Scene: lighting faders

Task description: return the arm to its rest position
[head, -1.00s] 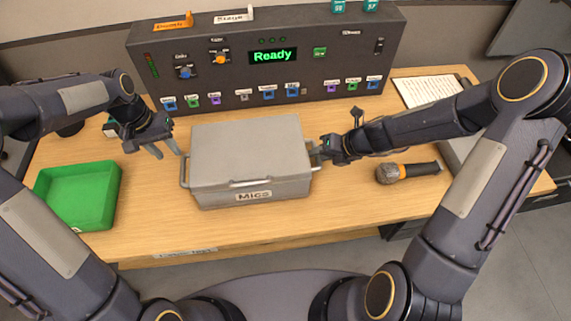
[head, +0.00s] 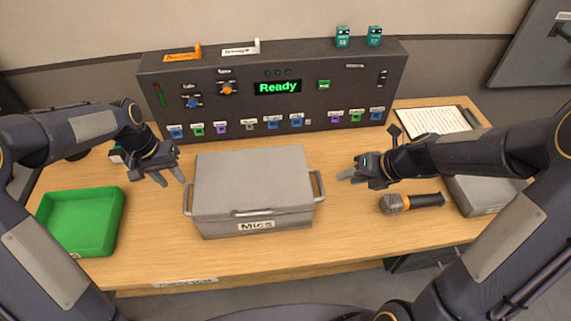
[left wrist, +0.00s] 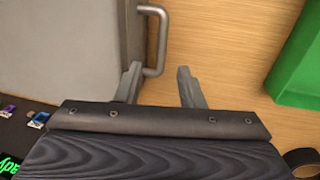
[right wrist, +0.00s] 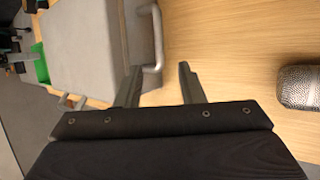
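My left gripper (head: 171,178) is open and empty, just left of the grey lidded case labelled "Mics" (head: 250,183). In the left wrist view its two fingers (left wrist: 158,86) stand apart, near the case's side handle (left wrist: 157,40) but not around it. My right gripper (head: 345,175) is to the right of the case, clear of its right handle (head: 318,186). In the right wrist view its fingers (right wrist: 158,84) are apart with nothing between them, and the handle (right wrist: 152,35) lies ahead of them. The case sits shut on the desk.
A green tray (head: 75,222) is at the left. A microphone (head: 412,202) lies right of the case, below my right arm. A control panel (head: 275,100) reading "Ready" stands behind. Papers (head: 433,120) and a grey box (head: 485,193) are at the right.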

